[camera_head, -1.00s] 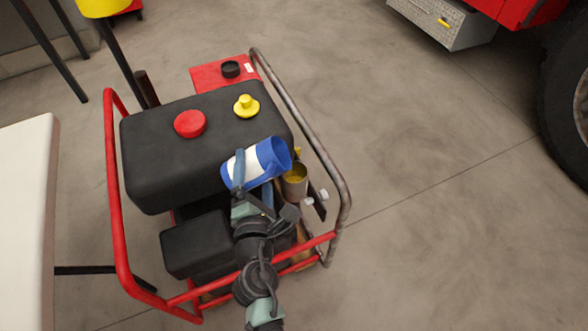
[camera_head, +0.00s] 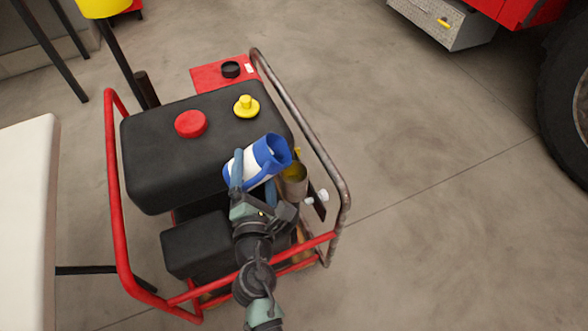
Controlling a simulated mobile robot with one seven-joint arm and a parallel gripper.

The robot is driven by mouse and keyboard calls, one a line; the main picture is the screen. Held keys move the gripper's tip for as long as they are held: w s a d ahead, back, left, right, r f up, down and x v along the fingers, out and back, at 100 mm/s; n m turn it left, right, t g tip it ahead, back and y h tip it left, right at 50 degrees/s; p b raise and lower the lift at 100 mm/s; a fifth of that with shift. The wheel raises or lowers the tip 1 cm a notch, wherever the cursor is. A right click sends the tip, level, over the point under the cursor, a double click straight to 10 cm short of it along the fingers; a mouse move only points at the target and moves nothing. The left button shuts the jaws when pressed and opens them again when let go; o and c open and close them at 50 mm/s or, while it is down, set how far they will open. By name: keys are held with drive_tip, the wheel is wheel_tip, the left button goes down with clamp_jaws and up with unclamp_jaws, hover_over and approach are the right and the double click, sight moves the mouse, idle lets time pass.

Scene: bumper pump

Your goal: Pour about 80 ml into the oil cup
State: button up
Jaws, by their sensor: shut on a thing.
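A blue and white container (camera_head: 256,162) is tilted, with its blue open mouth facing up and to the right. My gripper (camera_head: 252,188) is shut on it and holds it over the front right part of the pump. The oil cup (camera_head: 294,181), a small tan metal cup, stands just to the right of and below the container's mouth. Its inside looks yellowish and is partly hidden by the container. I see no stream between the two.
The pump's black tank (camera_head: 160,150) bears a red cap (camera_head: 191,124) and a yellow cap (camera_head: 246,107). A red tube frame (camera_head: 113,200) surrounds it, with a worn rail (camera_head: 310,140) to the right. A white surface (camera_head: 25,220) lies at left.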

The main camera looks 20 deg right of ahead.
drive_tip(key=shift+r+n, duration=0.25)
drive_tip(key=shift+n, duration=0.75)
drive_tip(key=f+n+b, duration=0.1)
drive_tip(key=a+f+n+b, duration=0.1)
drive_tip(key=f+b, duration=0.1)
drive_tip(key=f+n+b, duration=0.1)
drive_tip(key=f+b, duration=0.1)
drive_tip(key=shift+w+a+f+n+t+h, duration=0.15)
drive_tip(key=shift+w+a+n+t+h, duration=0.15)
drive_tip(key=shift+a+n+h, duration=0.1)
drive_tip(key=shift+a+n, duration=0.2)
drive_tip(key=shift+n, duration=0.5)
drive_tip(key=shift+a+f+n+b, duration=0.1)
drive_tip(key=shift+a+n+b, duration=0.1)
drive_tip(key=shift+n, duration=0.4)
drive_tip(key=shift+a+f+n+b, duration=0.1)
drive_tip(key=shift+n+b, duration=0.05)
drive_tip(key=shift+n, duration=0.45)
